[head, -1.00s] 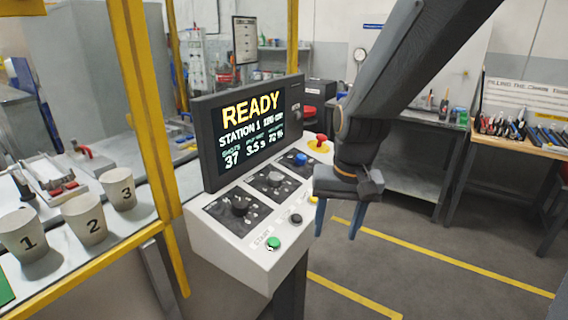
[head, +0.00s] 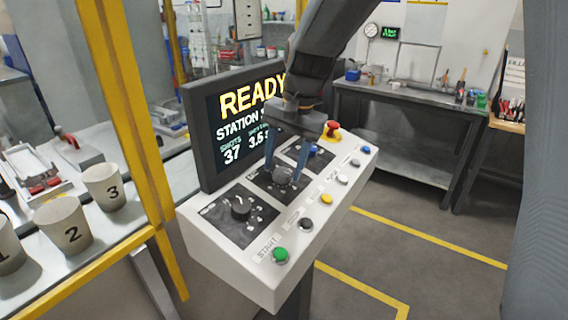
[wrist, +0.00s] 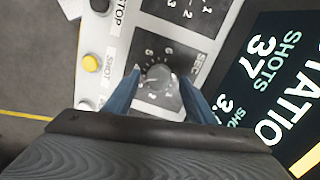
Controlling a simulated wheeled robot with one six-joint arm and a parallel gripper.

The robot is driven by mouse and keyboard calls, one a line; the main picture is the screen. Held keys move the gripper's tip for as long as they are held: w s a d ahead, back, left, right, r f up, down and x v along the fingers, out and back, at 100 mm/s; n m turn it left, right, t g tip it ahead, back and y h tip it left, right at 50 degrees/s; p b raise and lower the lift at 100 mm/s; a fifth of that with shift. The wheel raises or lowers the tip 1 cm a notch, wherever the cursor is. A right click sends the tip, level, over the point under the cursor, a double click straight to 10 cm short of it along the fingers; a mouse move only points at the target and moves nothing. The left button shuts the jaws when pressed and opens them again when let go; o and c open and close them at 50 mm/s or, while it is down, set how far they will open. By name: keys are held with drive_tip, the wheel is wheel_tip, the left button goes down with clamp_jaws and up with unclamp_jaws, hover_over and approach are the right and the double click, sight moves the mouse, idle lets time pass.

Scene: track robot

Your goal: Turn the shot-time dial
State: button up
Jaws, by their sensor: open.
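The shot-time dial (head: 282,175) is a grey knob on the middle dark plate of the sloping white console. In the wrist view the dial (wrist: 158,75) has numbers around it and the letters SEC beside it. My gripper (head: 283,179) is open, its two blue fingers pointing down, one on each side of this dial. In the wrist view the fingertips (wrist: 160,79) flank the knob closely; I cannot tell whether they touch it. The screen (head: 240,115) behind reads READY, with 37 shots and partly hidden figures; my arm covers its right side.
A black dial (head: 240,207) sits left of the grey one, and a blue knob (head: 313,150) to its right. A red emergency button (head: 332,129) and a green START button (head: 281,255) are on the console. Numbered cups (head: 103,187) stand at left. The floor at right is clear.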

drive_tip(key=shift+f, duration=0.35)
drive_tip(key=c, duration=1)
drive_tip(key=shift+c, duration=0.2)
